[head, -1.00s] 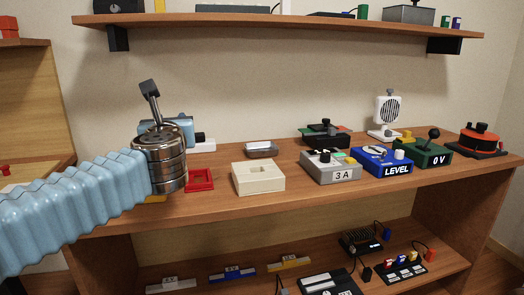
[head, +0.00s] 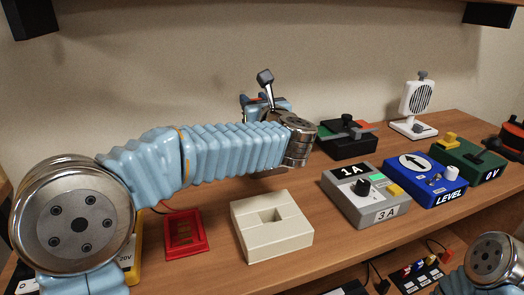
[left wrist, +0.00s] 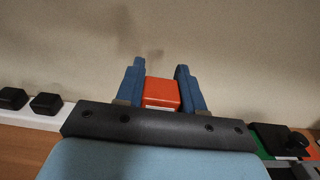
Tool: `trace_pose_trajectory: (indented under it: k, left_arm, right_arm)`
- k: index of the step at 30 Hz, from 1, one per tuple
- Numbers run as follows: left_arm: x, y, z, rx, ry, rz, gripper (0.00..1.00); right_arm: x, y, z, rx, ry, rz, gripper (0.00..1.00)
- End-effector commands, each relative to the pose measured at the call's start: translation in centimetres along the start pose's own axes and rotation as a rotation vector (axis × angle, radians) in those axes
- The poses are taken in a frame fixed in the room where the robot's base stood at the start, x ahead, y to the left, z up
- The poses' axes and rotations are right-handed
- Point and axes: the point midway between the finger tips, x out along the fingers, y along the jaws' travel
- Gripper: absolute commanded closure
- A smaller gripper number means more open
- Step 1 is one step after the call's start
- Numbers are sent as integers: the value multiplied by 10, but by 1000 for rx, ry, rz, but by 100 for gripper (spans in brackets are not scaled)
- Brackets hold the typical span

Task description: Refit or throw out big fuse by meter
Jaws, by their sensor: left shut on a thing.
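My left gripper (left wrist: 160,70) is shut on an orange-red block (left wrist: 160,93), which sits between its blue fingers in the left wrist view. I cannot tell whether this block is the big fuse. In the head view the left gripper is mostly hidden behind its own wrist, near the wall above the back of the desk. A grey meter box (head: 372,196) with a black knob carries "1A" and "3 A" labels. A cream block (head: 271,226) with an empty-looking recess lies left of it. A red open frame (head: 185,233) lies further left. My right gripper is out of view.
A blue LEVEL box (head: 424,180) and a green 0 V box (head: 468,165) stand right of the meter. A black device (head: 347,140) and a white speaker-like unit (head: 412,105) stand behind. My left arm crosses over the desk's back left. Bare desk (head: 340,245) lies in front.

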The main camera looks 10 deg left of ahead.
Motion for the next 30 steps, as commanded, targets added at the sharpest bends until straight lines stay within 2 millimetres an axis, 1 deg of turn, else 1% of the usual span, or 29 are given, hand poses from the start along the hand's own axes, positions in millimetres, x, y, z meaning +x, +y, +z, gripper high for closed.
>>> trace_pose_trajectory:
  k: [9,13,18,26,27,29,30]
  left_arm:
    - [-1,-2,-38,2,0,0,97]
    - [-1,-1,-51,2,1,0,97]
    - [0,-1,-59,1,1,1,97]
    - [0,-1,-59,1,1,0,97]
    - [0,-1,-59,1,1,0,56]
    - [0,-1,-59,1,1,0,47]
    - [0,-1,-59,1,1,0,41]
  right_arm:
    - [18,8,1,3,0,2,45]
    - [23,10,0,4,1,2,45]
    - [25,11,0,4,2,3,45]
    - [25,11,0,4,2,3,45]
    - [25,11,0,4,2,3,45]
    - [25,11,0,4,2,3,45]
    - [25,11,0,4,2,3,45]
